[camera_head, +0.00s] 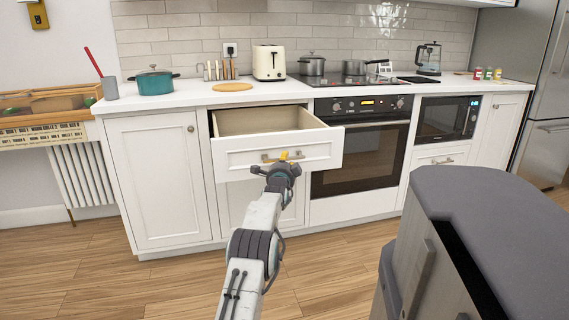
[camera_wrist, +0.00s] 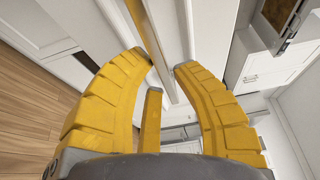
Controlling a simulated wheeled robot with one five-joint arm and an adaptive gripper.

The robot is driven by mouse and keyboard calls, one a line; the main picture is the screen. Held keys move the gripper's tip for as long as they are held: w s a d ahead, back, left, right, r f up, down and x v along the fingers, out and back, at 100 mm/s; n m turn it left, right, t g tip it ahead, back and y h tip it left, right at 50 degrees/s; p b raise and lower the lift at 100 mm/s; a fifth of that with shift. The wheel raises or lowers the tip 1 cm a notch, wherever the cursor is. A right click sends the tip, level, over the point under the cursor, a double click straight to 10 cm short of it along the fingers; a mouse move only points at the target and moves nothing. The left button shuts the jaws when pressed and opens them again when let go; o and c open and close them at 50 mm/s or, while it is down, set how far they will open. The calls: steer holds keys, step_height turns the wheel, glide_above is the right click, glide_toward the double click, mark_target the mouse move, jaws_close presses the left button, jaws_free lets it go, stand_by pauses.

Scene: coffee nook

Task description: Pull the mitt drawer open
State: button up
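A white drawer (camera_head: 277,146) under the counter, left of the oven, stands pulled well out, with its beige inside showing. No mitt shows in the visible part of it. Its brass bar handle (camera_head: 269,158) is on the front. My gripper (camera_head: 284,157) is at the right part of this handle. In the wrist view the handle (camera_wrist: 148,35) runs between the yellow fingertips of my gripper (camera_wrist: 164,64). The fingers are spread, with a gap at the right finger; contact with the left one is unclear.
A white cupboard door (camera_head: 158,182) is left of the drawer and the oven (camera_head: 361,150) is right of it. A grey-topped block (camera_head: 490,215) fills the lower right. The wooden floor in front of the cupboards is clear.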

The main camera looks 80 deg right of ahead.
steer(key=o, duration=0.4)
steer(key=shift+w, duration=0.15)
steer(key=shift+c, duration=0.2)
steer(key=shift+a, duration=0.15)
steer(key=a, duration=1.1)
steer(key=shift+a, duration=0.35)
stand_by(0.7)
